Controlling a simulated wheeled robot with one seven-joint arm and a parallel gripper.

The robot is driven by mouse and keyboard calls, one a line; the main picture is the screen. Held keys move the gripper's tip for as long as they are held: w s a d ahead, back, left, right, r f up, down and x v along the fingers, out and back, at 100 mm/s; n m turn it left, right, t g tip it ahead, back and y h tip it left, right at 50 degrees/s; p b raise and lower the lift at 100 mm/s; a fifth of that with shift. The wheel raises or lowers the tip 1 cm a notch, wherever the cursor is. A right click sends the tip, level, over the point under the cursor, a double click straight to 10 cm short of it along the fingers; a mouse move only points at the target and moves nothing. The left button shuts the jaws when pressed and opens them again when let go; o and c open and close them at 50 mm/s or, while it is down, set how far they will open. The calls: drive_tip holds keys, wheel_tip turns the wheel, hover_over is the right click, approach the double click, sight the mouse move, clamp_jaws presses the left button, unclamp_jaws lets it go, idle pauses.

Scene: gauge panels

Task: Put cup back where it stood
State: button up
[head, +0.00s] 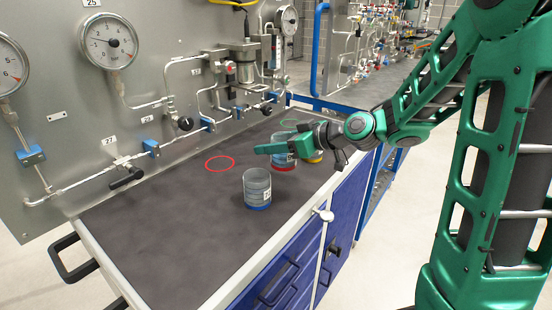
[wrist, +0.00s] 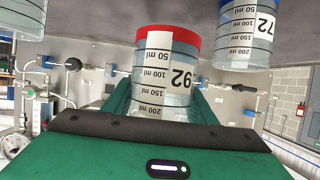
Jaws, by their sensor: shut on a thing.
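A clear cup with a red base (head: 284,164) is between the fingers of my gripper (head: 272,147), at the middle of the counter. The wrist view shows this cup (wrist: 167,68) upside down in the picture, with a volume scale and the number 92. My gripper is shut on it from the sides, and the fingers hide part of it in the head view. I cannot tell whether its base touches the counter.
A blue-based cup (head: 257,190) stands in front on the dark counter (head: 170,220); a cup marked 72 (wrist: 248,35) shows in the wrist view. Pipes and valves (head: 185,123) line the back panel. The counter's left front is clear.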

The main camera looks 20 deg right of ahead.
drive_tip(key=w+d+f, duration=0.1)
drive_tip(key=w, duration=0.1)
drive_tip(key=w+d+f, duration=0.1)
drive_tip(key=w+f, duration=0.1)
drive_tip(key=shift+d, duration=0.2)
drive_tip(key=shift+f, duration=1.9)
drive_tip(key=shift+f, duration=0.1)
drive_tip(key=o, duration=1.2)
